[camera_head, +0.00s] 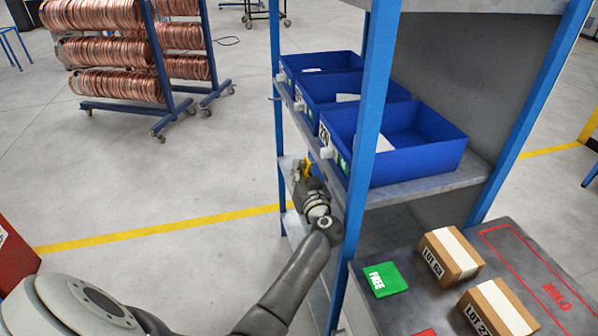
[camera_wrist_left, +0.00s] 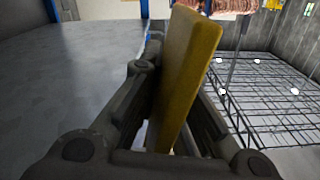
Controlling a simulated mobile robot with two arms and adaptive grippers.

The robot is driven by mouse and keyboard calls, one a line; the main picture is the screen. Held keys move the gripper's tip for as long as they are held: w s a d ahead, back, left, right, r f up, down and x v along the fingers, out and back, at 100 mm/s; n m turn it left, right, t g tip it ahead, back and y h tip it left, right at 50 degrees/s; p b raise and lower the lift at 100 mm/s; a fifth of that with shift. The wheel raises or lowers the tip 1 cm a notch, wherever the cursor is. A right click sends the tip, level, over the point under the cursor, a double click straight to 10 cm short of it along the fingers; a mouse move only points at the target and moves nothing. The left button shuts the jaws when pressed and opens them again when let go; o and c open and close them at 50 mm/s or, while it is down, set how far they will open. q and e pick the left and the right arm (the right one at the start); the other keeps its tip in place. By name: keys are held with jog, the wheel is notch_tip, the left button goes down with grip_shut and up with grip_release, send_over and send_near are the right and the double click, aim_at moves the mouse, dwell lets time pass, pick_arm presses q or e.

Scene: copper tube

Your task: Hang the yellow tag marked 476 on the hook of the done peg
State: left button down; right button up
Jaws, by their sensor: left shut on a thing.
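My left gripper (camera_head: 304,172) is at the front edge of the blue-framed shelf, just below the shelf board that bears the bins. It is shut on a yellow tag (camera_head: 308,168), of which only a small part shows in the head view. In the left wrist view the yellow tag (camera_wrist_left: 186,75) stands edge-on between the fingers of my left gripper (camera_wrist_left: 180,125) and sticks up past them. The number on the tag cannot be read. I cannot pick out the done peg or its hook for certain. My right gripper is not in view.
Blue bins (camera_head: 415,160) with white knobs stand on the shelf board (camera_head: 440,182). A grey bench (camera_head: 510,250) at the lower right bears boxes (camera_head: 452,256) and a green FREE card (camera_head: 385,279). Copper coils on a rack (camera_head: 105,55) stand far left. The floor left of the shelf is clear.

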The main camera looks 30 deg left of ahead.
pick_arm(q)
jog(key=c, duration=1.6)
grip_release()
jog(key=shift+o, duration=0.2)
